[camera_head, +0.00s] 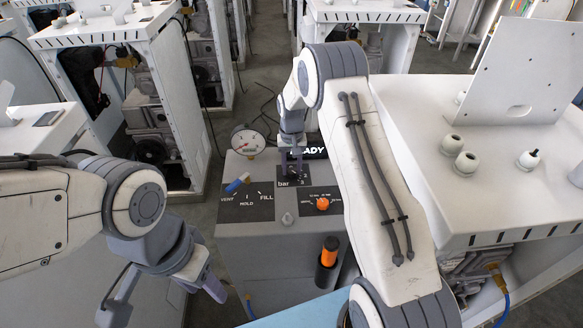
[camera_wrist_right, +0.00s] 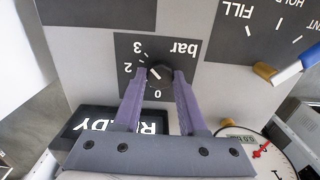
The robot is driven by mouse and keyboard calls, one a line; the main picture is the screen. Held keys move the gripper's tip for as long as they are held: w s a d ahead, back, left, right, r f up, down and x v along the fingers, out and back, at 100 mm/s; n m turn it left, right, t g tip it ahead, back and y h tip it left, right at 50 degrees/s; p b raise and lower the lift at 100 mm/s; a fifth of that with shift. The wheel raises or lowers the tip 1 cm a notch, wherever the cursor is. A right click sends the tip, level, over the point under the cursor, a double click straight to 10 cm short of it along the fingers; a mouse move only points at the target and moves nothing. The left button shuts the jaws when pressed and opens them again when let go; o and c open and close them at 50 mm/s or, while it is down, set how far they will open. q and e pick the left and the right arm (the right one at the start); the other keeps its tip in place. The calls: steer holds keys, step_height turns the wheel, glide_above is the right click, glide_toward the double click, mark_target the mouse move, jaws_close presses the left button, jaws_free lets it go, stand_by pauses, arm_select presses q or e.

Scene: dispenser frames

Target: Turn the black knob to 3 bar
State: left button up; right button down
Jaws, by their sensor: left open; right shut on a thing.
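The black knob (camera_wrist_right: 160,76) sits on a dark plate (camera_wrist_right: 190,76) marked 0, 2, 3 and bar in the right wrist view. My right gripper (camera_wrist_right: 163,73) is shut on the knob, one finger at each side. A pale mark shows on the knob, but its exact reading is hard to tell. The 1 mark is not visible. In the head view my right gripper (camera_head: 291,170) reaches down to the panel and mostly hides the knob. A round gauge (camera_head: 248,141) with a red needle stands behind. My left gripper (camera_head: 160,302) is open and empty, left of the cabinet.
A blue-handled lever (camera_head: 237,184) on the VENT/HOLD/FILL plate and an orange knob (camera_head: 322,204) flank the plate. A READY display (camera_head: 316,152) is behind. An orange-handled tool (camera_head: 329,250) hangs at the front. A white bench (camera_head: 480,185) stands right.

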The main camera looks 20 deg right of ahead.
mark_target(292, 170)
steer(key=shift+r, duration=0.1)
stand_by(0.3)
steer(key=shift+c, duration=2.3)
jaws_free()
step_height(292, 170, up, 10)
steer(key=b, duration=0.1)
steer(key=shift+r+b, duration=0.2)
steer(key=shift+b, duration=0.2)
